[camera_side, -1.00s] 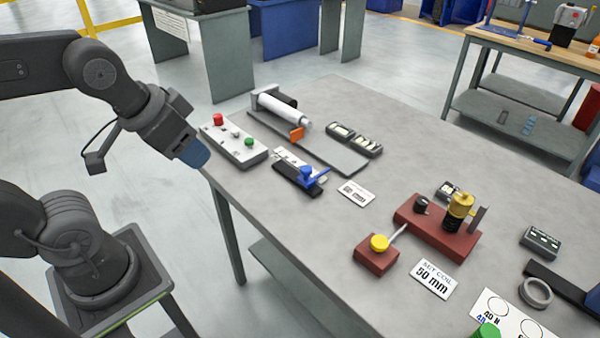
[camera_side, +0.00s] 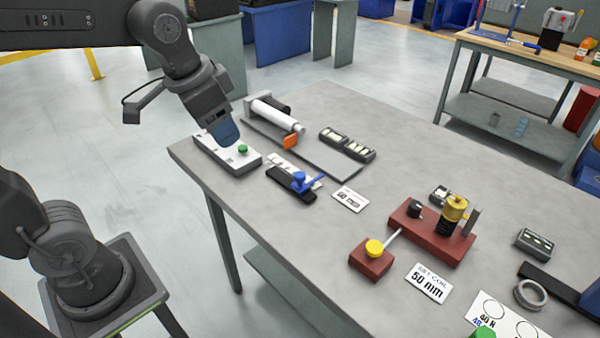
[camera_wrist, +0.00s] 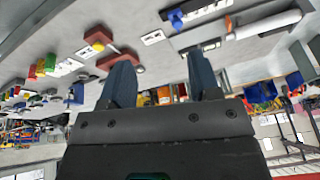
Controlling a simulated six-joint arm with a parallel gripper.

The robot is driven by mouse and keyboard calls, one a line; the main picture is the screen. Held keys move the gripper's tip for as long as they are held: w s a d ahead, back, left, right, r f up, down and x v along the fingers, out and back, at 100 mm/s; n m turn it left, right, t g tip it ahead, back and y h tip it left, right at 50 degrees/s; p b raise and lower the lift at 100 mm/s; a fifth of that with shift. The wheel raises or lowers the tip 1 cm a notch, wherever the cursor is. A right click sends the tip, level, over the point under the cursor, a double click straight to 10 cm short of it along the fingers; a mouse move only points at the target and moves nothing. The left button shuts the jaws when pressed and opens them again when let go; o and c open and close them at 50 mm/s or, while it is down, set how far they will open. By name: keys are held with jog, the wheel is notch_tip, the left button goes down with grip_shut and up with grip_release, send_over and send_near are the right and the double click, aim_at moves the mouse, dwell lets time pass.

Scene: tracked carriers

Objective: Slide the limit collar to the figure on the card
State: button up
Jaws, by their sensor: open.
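A blue collar with a lever (camera_side: 301,180), which looks like the limit collar, sits on a short black rail (camera_side: 282,187) beside a white scale strip (camera_side: 283,165). The scale's marks are too small to read. A white card (camera_side: 350,198) to its right seems to read 60 mm. In the wrist view the blue collar (camera_wrist: 176,20) and the card (camera_wrist: 152,37) show near the top. My gripper (camera_side: 226,134) is up and left of the collar, over the button box, apart from the collar. In the wrist view my gripper (camera_wrist: 162,78) is open with nothing between its fingers.
The pale button box (camera_side: 226,152) is partly hidden by my gripper; its green button (camera_side: 243,149) shows. A red fixture (camera_side: 430,233) and a 50 mm card (camera_side: 428,283) lie to the right.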

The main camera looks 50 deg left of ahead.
jog(key=w+f+m+g, duration=0.2)
jog(key=w+m, duration=0.1)
jog(key=w, duration=0.7)
jog(key=m+g, duration=0.2)
jog(key=m, duration=0.1)
send_near(300, 174)
notch_tip(300, 174, down, 9)
jog(key=shift+f, duration=0.15)
jog(key=shift+c, duration=0.2)
grip_shut()
